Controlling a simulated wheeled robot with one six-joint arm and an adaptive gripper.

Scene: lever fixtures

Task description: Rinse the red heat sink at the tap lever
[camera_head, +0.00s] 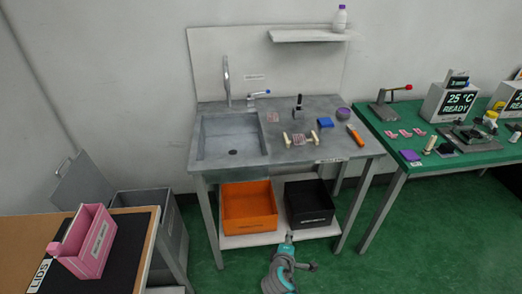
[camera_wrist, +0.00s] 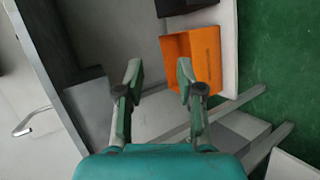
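A tap (camera_head: 227,82) rises behind the grey sink basin (camera_head: 232,150) in the metal bench. My teal arm shows low in front of the bench in the head view.
An orange bin (camera_head: 248,208) and a black bin (camera_head: 309,204) stand on the bench's lower shelf. A green table (camera_head: 455,158) stands right; a pink bin (camera_head: 84,243) stands left.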

